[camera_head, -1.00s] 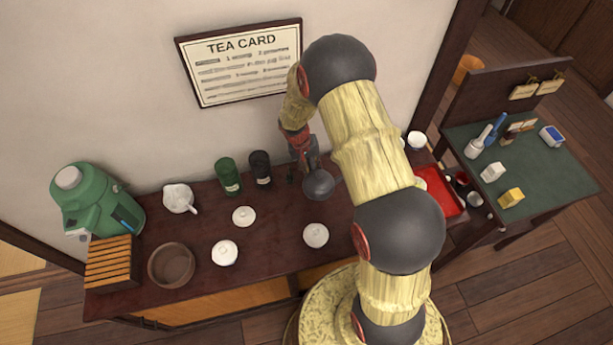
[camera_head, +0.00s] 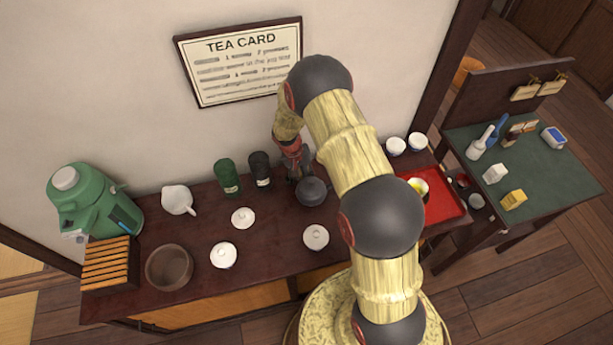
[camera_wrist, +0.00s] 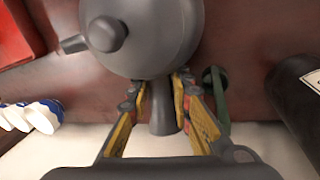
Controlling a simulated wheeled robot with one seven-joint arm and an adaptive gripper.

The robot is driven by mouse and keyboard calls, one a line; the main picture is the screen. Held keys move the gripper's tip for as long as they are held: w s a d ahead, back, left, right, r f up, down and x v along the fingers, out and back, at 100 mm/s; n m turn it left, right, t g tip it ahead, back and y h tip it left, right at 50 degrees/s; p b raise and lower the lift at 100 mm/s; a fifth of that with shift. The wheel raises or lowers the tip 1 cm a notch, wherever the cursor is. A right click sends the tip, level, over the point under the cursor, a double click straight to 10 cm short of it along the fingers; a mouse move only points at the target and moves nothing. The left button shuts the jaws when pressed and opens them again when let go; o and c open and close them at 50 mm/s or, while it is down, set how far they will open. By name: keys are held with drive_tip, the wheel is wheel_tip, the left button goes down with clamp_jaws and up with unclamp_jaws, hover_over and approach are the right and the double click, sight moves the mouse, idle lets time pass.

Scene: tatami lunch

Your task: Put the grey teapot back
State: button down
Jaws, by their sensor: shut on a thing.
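The grey teapot (camera_head: 312,191) is at the back middle of the dark counter, to the right of the black canister. In the wrist view the teapot (camera_wrist: 150,25) fills the top middle, with its knobbed lid, a spout pointing left and its handle towards me. My gripper (camera_wrist: 163,92) is shut on that handle, one finger on each side. In the head view my gripper (camera_head: 296,172) is small and partly hidden beside the teapot. The teapot looks upright on or just over the counter; I cannot tell whether it touches.
A black canister (camera_head: 260,169) and a green canister (camera_head: 227,177) stand close to the left. A red tray (camera_head: 446,207) and blue-rimmed cups (camera_head: 396,146) are to the right. A brown bowl (camera_head: 170,267) is at left.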

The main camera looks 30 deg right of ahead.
drive_tip(key=shift+f, duration=0.15)
drive_tip(key=c, duration=1.9)
unclamp_jaws()
drive_tip(key=s+a+r+n+t+p, duration=0.1)
drive_tip(key=s+a+r, duration=0.15)
drive_tip(key=r, duration=0.95)
drive_tip(key=s+a+r+t+y, duration=0.1)
drive_tip(key=s+a+r, duration=0.15)
drive_tip(key=r, duration=1.05)
drive_tip(key=s+a+r+n+t+p, duration=0.1)
drive_tip(key=s+a+r, duration=0.15)
drive_tip(key=r, duration=0.95)
drive_tip(key=s+a+r+n+t, duration=0.1)
drive_tip(key=s+r, duration=0.2)
drive_tip(key=s, duration=0.4)
drive_tip(key=s+a+r+t+y, duration=0.1)
drive_tip(key=s+r, duration=0.3)
drive_tip(key=s, duration=0.3)
drive_tip(key=s+a+r+n+t+y, duration=0.1)
drive_tip(key=s+a+r, duration=0.1)
drive_tip(key=s, duration=0.5)
drive_tip(key=shift+s+a+r+n, duration=0.15)
drive_tip(key=shift+r+n, duration=0.15)
drive_tip(key=shift+r, duration=0.55)
